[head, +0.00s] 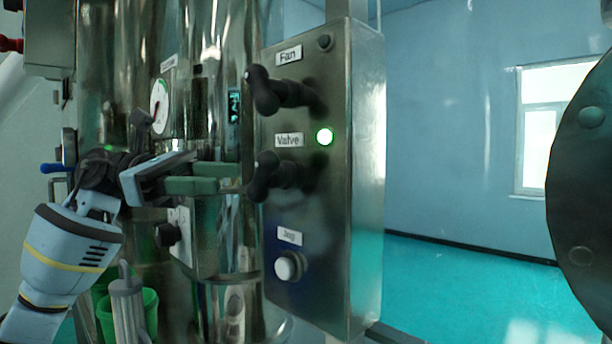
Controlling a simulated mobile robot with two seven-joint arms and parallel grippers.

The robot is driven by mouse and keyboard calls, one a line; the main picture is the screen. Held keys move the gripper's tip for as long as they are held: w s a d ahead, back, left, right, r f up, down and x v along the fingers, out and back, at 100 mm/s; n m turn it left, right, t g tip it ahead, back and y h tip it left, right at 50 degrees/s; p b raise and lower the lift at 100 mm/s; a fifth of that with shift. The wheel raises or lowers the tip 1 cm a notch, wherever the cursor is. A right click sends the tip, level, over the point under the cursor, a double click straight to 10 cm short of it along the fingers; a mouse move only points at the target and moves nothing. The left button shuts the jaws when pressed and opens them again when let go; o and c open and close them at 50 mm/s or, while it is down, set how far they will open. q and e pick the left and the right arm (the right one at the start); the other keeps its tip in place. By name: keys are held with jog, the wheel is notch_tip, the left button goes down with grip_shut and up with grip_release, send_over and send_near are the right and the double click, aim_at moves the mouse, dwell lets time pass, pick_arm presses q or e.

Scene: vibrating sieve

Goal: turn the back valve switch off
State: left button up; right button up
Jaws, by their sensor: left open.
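A black knob, the valve switch (268,176), sticks out from the grey metal control panel (364,180) below the label "Valve" (288,140). A green light (324,137) glows to the right of that label. My left gripper (242,178) comes in from the left with its green fingers pointing at the knob. The fingers are open and their tips are at the knob's left side. I cannot tell whether they touch it or reach around it. My right gripper is not in view.
A second black knob (276,92) sits above, below the label "Fan" (288,55). A white push button (288,266) is lower on the panel. Shiny metal cylinders, a gauge (160,104) and a green bucket (146,306) are at the left. Open floor (460,285) lies at the right.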

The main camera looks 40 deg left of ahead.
aim_at(262, 196)
pick_arm(q)
jog(key=x, duration=0.2)
jog(key=p+x, duration=0.1)
jog(key=x, duration=0.1)
jog(key=p+x, duration=0.1)
jog(key=x, duration=0.1)
jog(key=shift+s+d+r, duration=0.1)
jog(key=shift+d+r, duration=0.2)
jog(key=shift+r, duration=0.1)
jog(key=shift+w+d+f+p, duration=0.15)
jog(key=shift+w+d+p, duration=0.2)
jog(key=shift+d, duration=0.2)
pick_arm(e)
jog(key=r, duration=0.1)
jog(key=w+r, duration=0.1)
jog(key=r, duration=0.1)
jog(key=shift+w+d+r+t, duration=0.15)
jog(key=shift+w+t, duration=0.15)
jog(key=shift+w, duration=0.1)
